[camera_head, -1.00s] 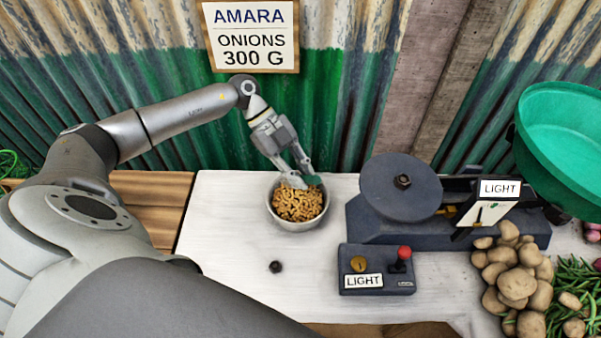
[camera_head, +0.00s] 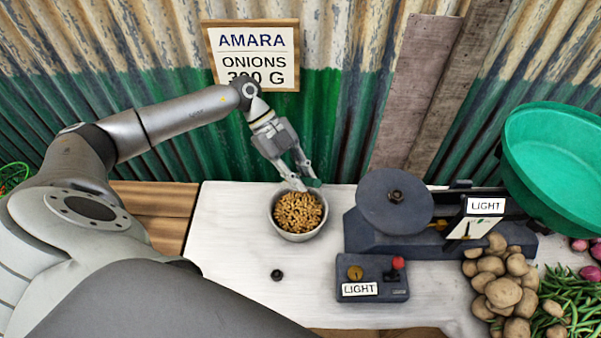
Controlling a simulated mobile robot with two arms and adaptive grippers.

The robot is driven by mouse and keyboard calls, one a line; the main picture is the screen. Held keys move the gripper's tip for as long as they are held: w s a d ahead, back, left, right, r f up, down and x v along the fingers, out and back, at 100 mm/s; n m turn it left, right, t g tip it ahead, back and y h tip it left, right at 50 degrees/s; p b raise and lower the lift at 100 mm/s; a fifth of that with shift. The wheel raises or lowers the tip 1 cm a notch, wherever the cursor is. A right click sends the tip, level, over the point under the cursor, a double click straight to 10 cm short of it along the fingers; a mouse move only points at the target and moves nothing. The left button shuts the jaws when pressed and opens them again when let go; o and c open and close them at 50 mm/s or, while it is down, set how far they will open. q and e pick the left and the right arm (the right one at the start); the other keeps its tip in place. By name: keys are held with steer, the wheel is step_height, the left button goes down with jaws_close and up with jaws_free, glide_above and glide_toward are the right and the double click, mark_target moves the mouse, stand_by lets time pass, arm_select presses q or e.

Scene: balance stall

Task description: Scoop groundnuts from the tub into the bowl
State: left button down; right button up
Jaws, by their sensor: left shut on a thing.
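A round steel container (camera_head: 299,238) full of tan groundnuts (camera_head: 299,211) stands on the white table. I cannot tell whether it is the task's tub or its bowl. My left gripper (camera_head: 303,184) points down at the container's back rim, its fingers close together on a small thing. A bit of green (camera_head: 313,182) shows at the fingertips; the rest of that thing is hidden, and I cannot tell if it touches the nuts. A large green bowl (camera_head: 556,160) is at the upper right. My right gripper is not in view.
A dark scale (camera_head: 394,201) with a round plate stands right of the container. A control box (camera_head: 372,279) with a red knob sits in front. Potatoes (camera_head: 503,292) and green beans (camera_head: 562,305) lie at right. A small black knob (camera_head: 277,274) is on the table (camera_head: 235,240).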

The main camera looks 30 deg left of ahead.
arm_select(q)
steer(key=shift+d+r+t+y+p, duration=0.1)
steer(key=shift+r+t+y+p, duration=0.5)
steer(key=shift+y+p, duration=1.3)
steer(key=p, duration=0.2)
steer(key=shift+r+m+p, duration=0.3)
steer(key=shift+p, duration=0.1)
steer(key=t+y+p, duration=0.1)
steer(key=y, duration=0.1)
steer(key=shift+r+y, duration=0.15)
steer(key=shift+y, duration=0.15)
steer(key=shift+t+y, duration=0.3)
steer(key=shift+y, duration=0.3)
steer(key=shift+m, duration=0.3)
